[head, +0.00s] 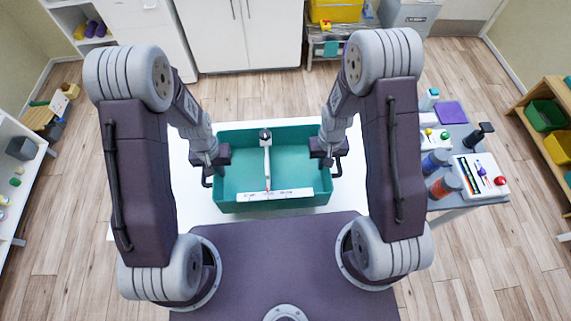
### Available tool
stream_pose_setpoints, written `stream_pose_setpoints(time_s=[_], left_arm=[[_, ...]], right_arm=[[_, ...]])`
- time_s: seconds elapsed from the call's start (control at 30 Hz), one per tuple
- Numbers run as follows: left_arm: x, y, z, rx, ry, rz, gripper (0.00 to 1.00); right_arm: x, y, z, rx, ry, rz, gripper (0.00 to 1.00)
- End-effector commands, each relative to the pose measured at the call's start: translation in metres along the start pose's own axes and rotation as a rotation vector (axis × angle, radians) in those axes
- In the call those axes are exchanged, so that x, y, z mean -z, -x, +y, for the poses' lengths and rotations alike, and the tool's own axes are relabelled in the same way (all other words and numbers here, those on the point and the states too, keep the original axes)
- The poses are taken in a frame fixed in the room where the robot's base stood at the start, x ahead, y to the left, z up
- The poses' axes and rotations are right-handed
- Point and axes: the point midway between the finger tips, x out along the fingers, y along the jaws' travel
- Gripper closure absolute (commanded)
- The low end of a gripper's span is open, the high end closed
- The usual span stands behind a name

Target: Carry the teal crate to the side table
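The teal crate (290,205) stands on, or just above, a white table (180,210) in front of me; I cannot tell which. A white stick with a dark round end (267,160) lies in it, and a white strip with dark marks runs along its near wall. My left gripper (212,170) is at the crate's left end wall, and my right gripper (329,160) is at its right end wall. Their fingertips are hidden or too small to tell if they are shut. A grey-blue table (445,203), possibly the side table, stands to the right.
The grey-blue table bears bottles, a purple pad (451,112), a white box with coloured knobs (480,176) and cans. A low bench with a yellow bin (338,11) and white cabinets (240,35) stand behind. Shelves line both sides.

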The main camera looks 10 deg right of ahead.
Motion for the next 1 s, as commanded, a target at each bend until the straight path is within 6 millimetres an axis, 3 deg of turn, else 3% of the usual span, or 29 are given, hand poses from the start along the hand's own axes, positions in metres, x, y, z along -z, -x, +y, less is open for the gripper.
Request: stream_pose_setpoints(time_s=[0.37, 0.93, 1.0], left_arm=[[-0.001, -0.007, -0.001, 0.001, -0.002, -0.004, 1.0], [-0.001, -0.056, -0.001, 0.001, -0.002, -0.003, 1.0], [-0.001, -0.05, -0.001, 0.001, -0.002, -0.004, 0.78]], right_arm=[[0.001, -0.007, 0.001, 0.0, -0.004, 0.002, 1.0], [0.001, -0.055, 0.001, 0.0, -0.004, 0.003, 1.0], [0.001, -0.05, 0.001, 0.0, -0.004, 0.002, 0.78]])
